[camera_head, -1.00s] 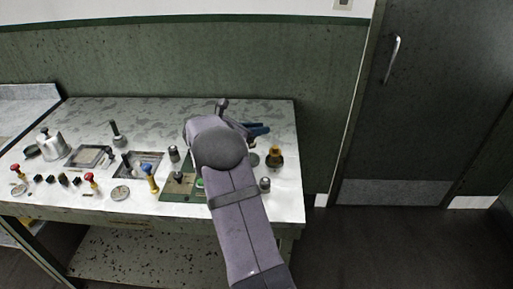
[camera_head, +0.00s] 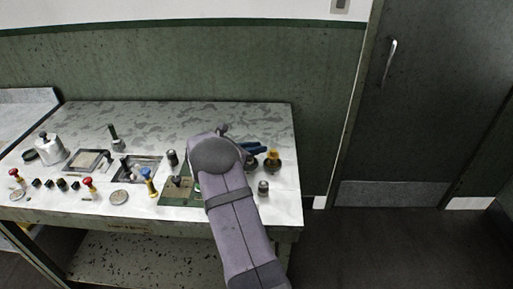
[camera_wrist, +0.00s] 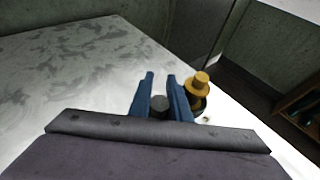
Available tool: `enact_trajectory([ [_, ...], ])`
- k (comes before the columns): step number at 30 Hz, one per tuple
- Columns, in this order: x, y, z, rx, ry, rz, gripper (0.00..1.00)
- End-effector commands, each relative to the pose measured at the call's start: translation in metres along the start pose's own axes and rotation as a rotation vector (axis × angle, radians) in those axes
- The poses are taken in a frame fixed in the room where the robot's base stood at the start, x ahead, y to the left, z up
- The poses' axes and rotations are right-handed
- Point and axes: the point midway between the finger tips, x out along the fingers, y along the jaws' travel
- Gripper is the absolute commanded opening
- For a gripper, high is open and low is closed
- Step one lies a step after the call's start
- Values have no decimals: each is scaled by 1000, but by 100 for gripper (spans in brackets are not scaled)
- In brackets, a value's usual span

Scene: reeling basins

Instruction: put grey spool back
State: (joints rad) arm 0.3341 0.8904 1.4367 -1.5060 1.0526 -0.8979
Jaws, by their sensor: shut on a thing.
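My gripper (camera_wrist: 161,78) has two blue fingers, closed on a dark grey spool (camera_wrist: 160,106) that shows between them in the wrist view. In the head view, my gripper (camera_head: 255,148) is over the right part of the table, just left of a yellow spool (camera_head: 272,160). The yellow spool also stands just right of the fingers in the wrist view (camera_wrist: 201,83). My own arm hides part of the table below the gripper. Whether the held spool touches anything underneath is hidden.
The table (camera_head: 235,115) is bare along its back. A grey cylinder (camera_head: 263,187) stands at its front right and another (camera_head: 172,158) left of my arm.

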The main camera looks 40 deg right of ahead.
Motion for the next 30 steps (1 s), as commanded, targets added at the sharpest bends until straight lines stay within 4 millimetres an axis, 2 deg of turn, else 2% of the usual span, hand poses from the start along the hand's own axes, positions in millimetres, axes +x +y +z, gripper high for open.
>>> enact_trajectory([
  [7, 2, 0, -4, 0, 0, 0, 0],
  [8, 1, 0, -4, 0, 0, 0, 22],
  [9, 1, 0, -3, 0, 1, 0, 31],
  [10, 1, 0, -3, 0, 1, 0, 36],
  [23, -1, 0, 2, 0, 1, 0, 36],
  [30, -32, 1, -1, 1, 0, 4, 36],
])
